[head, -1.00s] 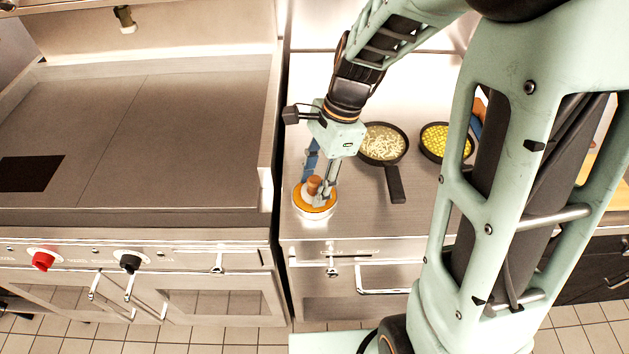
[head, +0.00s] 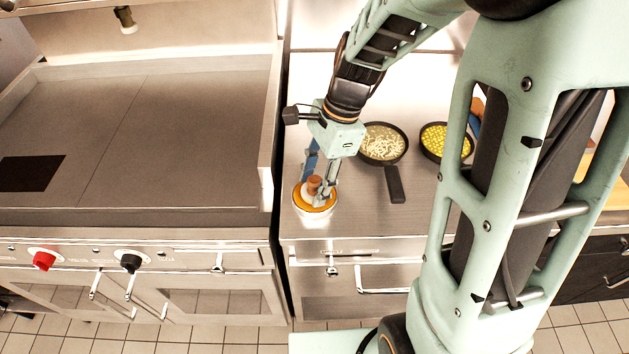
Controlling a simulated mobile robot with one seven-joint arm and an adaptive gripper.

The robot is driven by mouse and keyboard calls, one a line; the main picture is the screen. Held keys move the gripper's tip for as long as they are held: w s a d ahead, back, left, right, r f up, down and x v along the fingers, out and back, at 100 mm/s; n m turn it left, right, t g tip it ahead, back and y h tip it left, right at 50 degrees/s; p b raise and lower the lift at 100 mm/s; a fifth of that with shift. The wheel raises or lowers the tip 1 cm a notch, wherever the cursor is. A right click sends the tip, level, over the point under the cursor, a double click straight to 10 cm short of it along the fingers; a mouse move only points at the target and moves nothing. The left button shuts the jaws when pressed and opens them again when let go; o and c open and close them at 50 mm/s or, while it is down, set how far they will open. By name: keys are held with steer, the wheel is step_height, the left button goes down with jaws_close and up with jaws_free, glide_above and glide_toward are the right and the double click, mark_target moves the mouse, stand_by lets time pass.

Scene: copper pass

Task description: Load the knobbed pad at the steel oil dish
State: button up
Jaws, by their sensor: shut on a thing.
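The steel oil dish (head: 314,210) stands near the front left of the steel counter, with orange oil (head: 326,203) in it. The knobbed pad (head: 308,194) is pale with a brown knob on top and sits in the dish. My gripper (head: 319,186) points down over the dish and is shut on the brown knob. The fingers partly cover the pad, and its underside is hidden in the oil.
A flat griddle (head: 150,130) with a raised side wall lies to the left. Behind and right of the dish are a pan of pale shreds (head: 382,143) and a pan of yellow pieces (head: 446,142). The counter around the dish is clear.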

mark_target(315, 179)
steer(key=shift+r+p, duration=3.2)
steer(key=shift+r, duration=0.35)
steer(key=shift+f, duration=0.1)
